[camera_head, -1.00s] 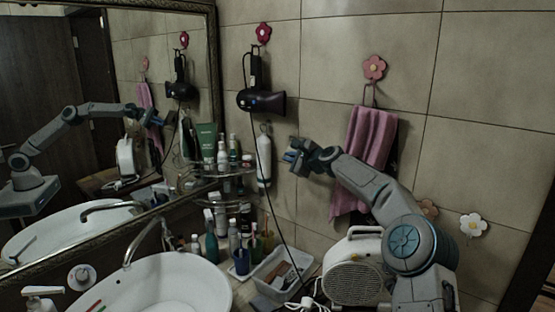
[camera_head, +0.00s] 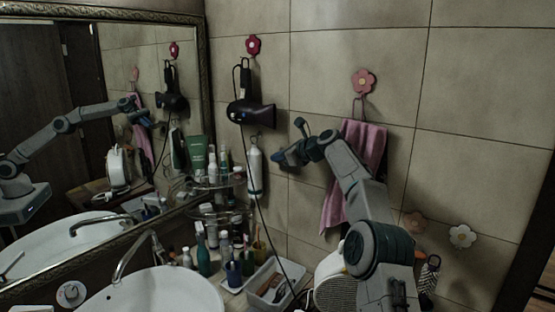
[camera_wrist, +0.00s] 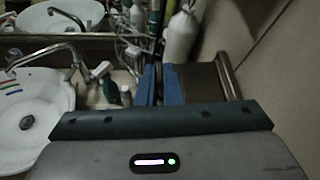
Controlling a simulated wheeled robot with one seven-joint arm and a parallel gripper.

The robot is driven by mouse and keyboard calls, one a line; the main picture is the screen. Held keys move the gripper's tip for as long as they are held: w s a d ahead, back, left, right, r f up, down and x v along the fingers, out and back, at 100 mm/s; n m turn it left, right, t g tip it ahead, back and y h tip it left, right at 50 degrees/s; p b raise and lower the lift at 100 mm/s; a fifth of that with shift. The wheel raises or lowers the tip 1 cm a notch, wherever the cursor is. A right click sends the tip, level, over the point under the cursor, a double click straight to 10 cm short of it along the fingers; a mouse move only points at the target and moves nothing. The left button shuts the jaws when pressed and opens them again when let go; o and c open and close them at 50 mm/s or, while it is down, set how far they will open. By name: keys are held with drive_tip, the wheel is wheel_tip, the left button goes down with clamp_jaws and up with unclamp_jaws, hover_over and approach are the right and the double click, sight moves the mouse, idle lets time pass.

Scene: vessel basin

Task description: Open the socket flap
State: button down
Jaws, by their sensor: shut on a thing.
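My gripper (camera_head: 277,159) is up beside the tiled wall, between the white bottle and the pink towel. In the wrist view its two blue fingers (camera_wrist: 160,86) are close together, with only a narrow gap. A brownish panel, which appears to be the socket flap (camera_wrist: 201,83), reaches from the right finger to a pale metal edge near the wall. The flap's gripped edge is hidden by the fingers. In the head view I cannot make out the flap or its socket behind my gripper.
A white bottle (camera_head: 255,170) hangs left of my gripper, below a hair dryer (camera_head: 250,113) with a dangling cord. A pink towel (camera_head: 345,205) hangs behind my arm. A corner shelf (camera_head: 220,182) holds several bottles. The washbasin (camera_head: 160,292) is at lower left.

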drive_tip(key=shift+r+m, duration=0.2)
drive_tip(key=shift+m, duration=0.1)
idle(0.4)
drive_tip(key=c, duration=1.6)
unclamp_jaws()
drive_tip(key=shift+w, duration=0.1)
drive_tip(key=shift+b+v, duration=1.75)
drive_tip(key=shift+v, duration=2)
drive_tip(key=shift+w+d, duration=0.1)
